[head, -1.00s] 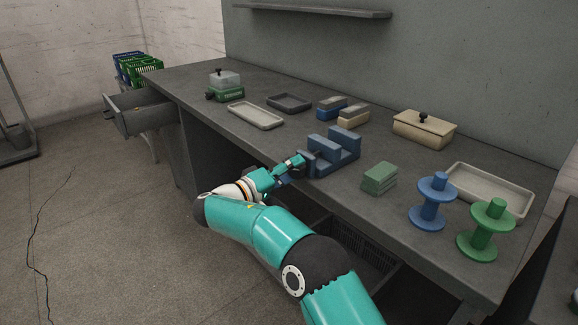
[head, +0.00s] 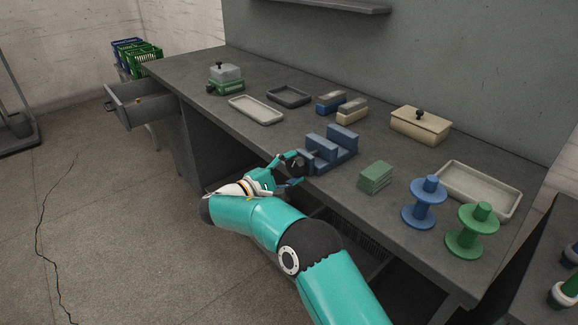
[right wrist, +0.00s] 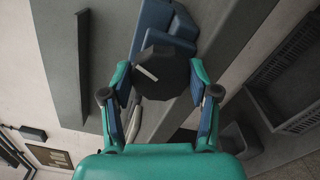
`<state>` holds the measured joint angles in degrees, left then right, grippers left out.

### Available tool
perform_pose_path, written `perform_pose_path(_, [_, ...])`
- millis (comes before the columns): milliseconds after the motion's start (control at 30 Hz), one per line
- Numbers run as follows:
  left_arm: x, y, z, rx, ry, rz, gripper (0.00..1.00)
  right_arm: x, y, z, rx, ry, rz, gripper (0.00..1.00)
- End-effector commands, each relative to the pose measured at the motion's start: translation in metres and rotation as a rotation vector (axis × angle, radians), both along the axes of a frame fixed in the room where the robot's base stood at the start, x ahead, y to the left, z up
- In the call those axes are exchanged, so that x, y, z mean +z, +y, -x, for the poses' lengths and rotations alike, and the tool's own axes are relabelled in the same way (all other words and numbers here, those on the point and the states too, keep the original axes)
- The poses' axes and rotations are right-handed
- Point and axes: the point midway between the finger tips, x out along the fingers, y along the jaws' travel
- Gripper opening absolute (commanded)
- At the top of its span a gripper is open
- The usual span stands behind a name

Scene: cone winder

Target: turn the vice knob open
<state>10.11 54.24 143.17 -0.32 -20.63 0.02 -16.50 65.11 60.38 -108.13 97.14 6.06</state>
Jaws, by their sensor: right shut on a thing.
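The blue vice (head: 330,151) stands at the front edge of the bench, its two raised jaws apart. Its dark round knob (head: 293,161) faces out over the edge, partly hidden by my fingers. In the right wrist view the knob (right wrist: 161,78) is black and faceted, with a white mark slanting down to the right. My right gripper (head: 291,169) is shut on the knob, one finger on each side. The right wrist view shows the blue vice body (right wrist: 163,28) behind the knob. My left gripper is in neither view.
Grey trays (head: 257,110) and a lidded beige box (head: 420,125) lie behind. A drawer (head: 138,106) hangs open at the left.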

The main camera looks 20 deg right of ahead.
Motion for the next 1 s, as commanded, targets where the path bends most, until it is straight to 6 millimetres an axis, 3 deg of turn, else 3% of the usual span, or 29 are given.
perform_pose_path(633, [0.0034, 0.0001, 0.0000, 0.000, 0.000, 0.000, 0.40, -0.0057, -0.0026, 0.0012, -0.006, 0.064, 0.015, 0.25])
perform_pose_path(667, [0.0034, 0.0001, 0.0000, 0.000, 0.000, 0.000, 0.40, -0.0058, -0.0026, 0.0011, -0.006, 0.064, 0.015, 0.65])
perform_pose_path(700, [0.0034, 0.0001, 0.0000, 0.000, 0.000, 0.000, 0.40, -0.0057, -0.0027, 0.0011, -0.006, 0.063, 0.015, 0.72])
perform_pose_path(800, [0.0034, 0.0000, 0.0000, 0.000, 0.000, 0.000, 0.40, -0.0047, -0.0022, 0.0009, -0.005, 0.061, 0.016, 0.85])
perform_pose_path(1000, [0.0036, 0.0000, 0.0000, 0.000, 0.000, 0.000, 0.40, -0.0027, -0.0014, 0.0006, -0.003, 0.057, 0.017, 0.85])
